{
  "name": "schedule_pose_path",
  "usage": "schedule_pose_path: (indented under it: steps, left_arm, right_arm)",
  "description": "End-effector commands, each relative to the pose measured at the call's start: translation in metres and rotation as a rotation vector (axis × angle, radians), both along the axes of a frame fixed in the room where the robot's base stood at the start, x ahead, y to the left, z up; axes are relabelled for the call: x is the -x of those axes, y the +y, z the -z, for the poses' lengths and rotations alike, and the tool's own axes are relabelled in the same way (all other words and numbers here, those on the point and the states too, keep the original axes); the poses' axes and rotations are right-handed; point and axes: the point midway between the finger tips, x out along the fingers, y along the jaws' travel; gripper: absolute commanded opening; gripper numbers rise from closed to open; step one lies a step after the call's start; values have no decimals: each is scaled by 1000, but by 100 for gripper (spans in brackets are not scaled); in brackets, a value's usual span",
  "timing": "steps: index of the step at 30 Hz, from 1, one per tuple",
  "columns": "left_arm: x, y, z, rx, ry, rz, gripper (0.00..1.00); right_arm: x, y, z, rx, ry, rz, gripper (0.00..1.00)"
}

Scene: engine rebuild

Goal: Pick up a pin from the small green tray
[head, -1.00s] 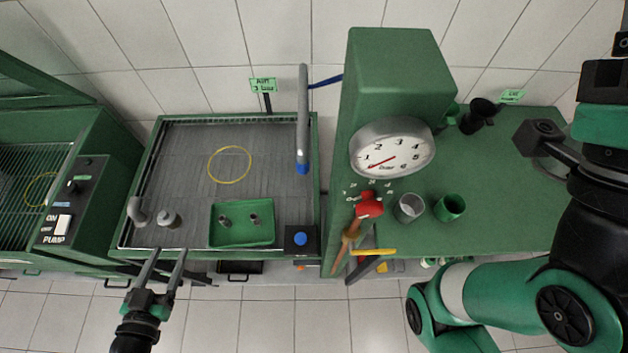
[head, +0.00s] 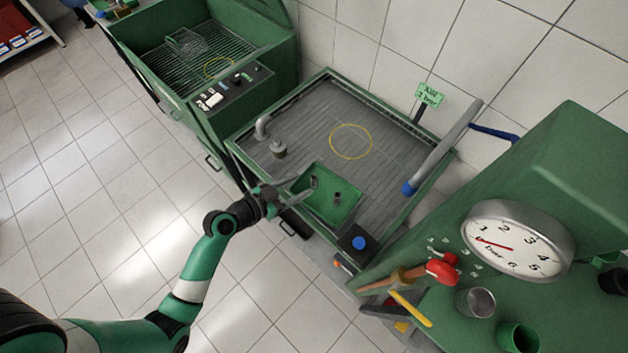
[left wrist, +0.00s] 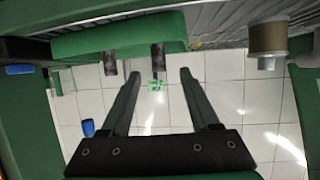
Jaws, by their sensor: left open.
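The small green tray (head: 345,209) lies on the grey slatted top of a green-framed wash table. Two small dark metal pins stand in it, a left pin (head: 314,182) and a right pin (head: 337,197). My left gripper (head: 303,184) reaches over the tray's left edge, close to the left pin. In the left wrist view the tray (left wrist: 85,40) is at the top. One pin (left wrist: 158,55) appears between the open fingertips (left wrist: 158,72), and the other pin (left wrist: 110,63) is outside them, to the left. I see no grip on either pin. My right gripper is out of view.
A grey cylinder (head: 279,149) and a bent spout (head: 262,127) stand left of the tray. A yellow ring (head: 350,141) lies behind it. A black box with a blue button (head: 358,243) is at its front right. A green gauge bench (head: 545,160) stands farther right.

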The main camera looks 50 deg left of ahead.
Motion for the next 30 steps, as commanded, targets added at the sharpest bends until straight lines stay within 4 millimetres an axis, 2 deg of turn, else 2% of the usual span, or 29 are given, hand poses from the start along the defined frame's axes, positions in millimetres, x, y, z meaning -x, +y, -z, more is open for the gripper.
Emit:
schedule_pose_path:
  steps: [3,6,14,24,30]
  left_arm:
    - [-21,-4,8,-1,-1,4,62]
    - [-32,-4,12,-2,-1,2,62]
    - [-35,-4,13,-1,0,0,60]
    - [-35,-4,13,-1,0,0,0]
    - [-35,-4,13,-1,-1,0,0]
  right_arm:
    - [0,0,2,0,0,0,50]
    - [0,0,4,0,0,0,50]
    - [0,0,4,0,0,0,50]
    - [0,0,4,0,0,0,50]
    - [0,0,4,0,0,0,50]
